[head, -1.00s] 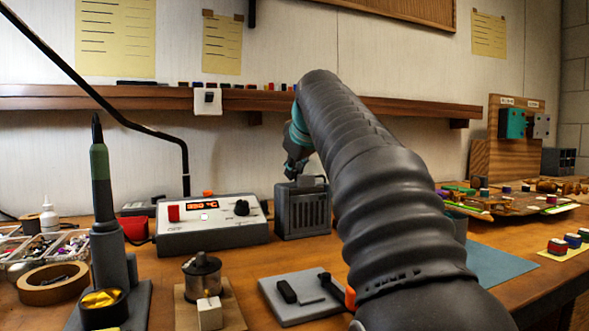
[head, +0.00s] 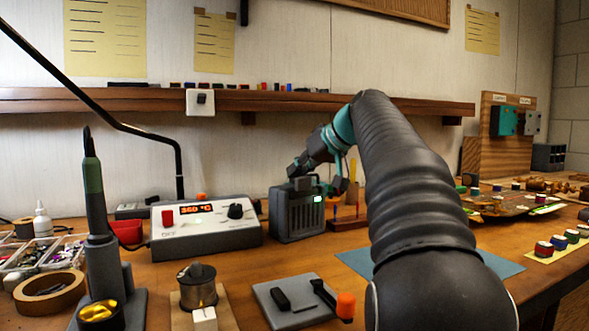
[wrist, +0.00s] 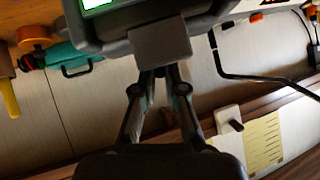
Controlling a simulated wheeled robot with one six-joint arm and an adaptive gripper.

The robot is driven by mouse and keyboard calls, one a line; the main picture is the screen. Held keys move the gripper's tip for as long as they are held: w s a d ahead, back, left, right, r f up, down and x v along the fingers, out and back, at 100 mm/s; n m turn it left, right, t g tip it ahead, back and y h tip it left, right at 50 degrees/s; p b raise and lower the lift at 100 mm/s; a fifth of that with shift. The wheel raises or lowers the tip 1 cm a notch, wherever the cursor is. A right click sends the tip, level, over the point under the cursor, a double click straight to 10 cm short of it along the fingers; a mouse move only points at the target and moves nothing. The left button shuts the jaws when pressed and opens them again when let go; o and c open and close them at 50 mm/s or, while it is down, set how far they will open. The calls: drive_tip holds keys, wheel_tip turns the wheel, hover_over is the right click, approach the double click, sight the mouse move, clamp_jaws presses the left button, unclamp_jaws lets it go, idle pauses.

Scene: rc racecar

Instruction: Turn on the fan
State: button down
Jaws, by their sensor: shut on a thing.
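The fan (head: 296,220) is a grey box with a vented front, standing on the bench right of the soldering station. A green light (head: 318,198) glows at its upper right and also shows at the top edge of the wrist view (wrist: 97,3). My gripper (head: 301,174) is at the top of the fan. In the wrist view my gripper (wrist: 160,74) has its fingertips drawn together at a grey block (wrist: 160,42) on the fan, shut on it. The exact contact is partly hidden by the fingers.
The soldering station (head: 207,228) with its lit display stands left of the fan. A shelf (head: 330,102) runs along the wall behind. A wire spool (head: 197,284) and a grey pad (head: 290,312) are in front. A blue mat (head: 495,268) lies at the right.

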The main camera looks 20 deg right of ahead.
drive_tip(key=shift+d+f+m+y, duration=0.2)
drive_tip(key=shift+d+m+y, duration=0.15)
drive_tip(key=shift+m+y, duration=0.25)
idle(0.3)
drive_tip(key=c, duration=1.5)
unclamp_jaws()
drive_tip(key=shift+o, duration=0.2)
drive_tip(key=v, duration=1.2)
drive_tip(key=shift+f, duration=0.15)
drive_tip(key=shift+d, duration=0.15)
